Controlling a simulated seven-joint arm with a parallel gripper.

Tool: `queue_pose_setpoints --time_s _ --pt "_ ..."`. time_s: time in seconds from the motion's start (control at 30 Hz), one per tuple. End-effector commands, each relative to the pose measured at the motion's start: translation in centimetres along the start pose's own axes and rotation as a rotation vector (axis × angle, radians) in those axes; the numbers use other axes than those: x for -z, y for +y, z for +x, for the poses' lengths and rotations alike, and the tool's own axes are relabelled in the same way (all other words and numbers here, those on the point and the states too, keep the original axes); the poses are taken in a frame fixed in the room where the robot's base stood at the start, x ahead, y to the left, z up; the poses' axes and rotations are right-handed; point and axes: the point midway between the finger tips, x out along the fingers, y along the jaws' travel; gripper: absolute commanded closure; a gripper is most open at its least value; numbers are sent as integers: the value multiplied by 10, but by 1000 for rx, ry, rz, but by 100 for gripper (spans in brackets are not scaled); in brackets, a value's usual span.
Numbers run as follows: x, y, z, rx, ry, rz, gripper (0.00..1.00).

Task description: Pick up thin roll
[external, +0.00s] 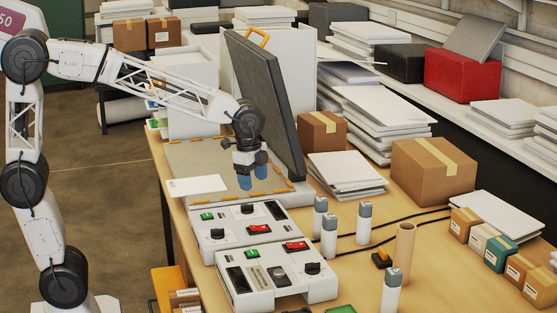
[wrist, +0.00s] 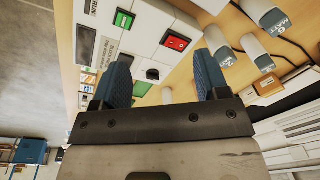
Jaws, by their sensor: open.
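My gripper (external: 252,178) is open and empty, above the flat bed of the laminator; it also shows in the wrist view (wrist: 168,72) with its two blue fingers apart. Several white cylinders with grey caps stand right of the control boxes: one at the back (external: 320,218), one in front of it (external: 329,237), one to the right (external: 365,224) and one near the front (external: 391,294). A brown tube (external: 404,248) stands upright among them. Which of these is the thin roll I cannot tell. Labelled cylinders (wrist: 256,54) show upper right in the wrist view, apart from my fingers.
The laminator's dark raised lid (external: 272,100) stands close beside my gripper. White control boxes (external: 270,265) with red and green switches are in front. A cardboard box (external: 433,172) and stacked sheets (external: 345,175) are right. Black cables cross the table (external: 340,270) near the cylinders.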

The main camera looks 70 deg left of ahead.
Motion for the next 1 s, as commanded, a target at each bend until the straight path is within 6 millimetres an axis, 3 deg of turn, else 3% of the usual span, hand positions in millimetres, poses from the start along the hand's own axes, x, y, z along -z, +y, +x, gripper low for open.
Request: queue_pose_setpoints --time_s 0.37,0.7,1.0 --pt "72 -69 34 -36 -25 281 32" --pt "132 -122 78 -72 -39 528 32" --pt "160 -147 104 -91 -42 658 32"
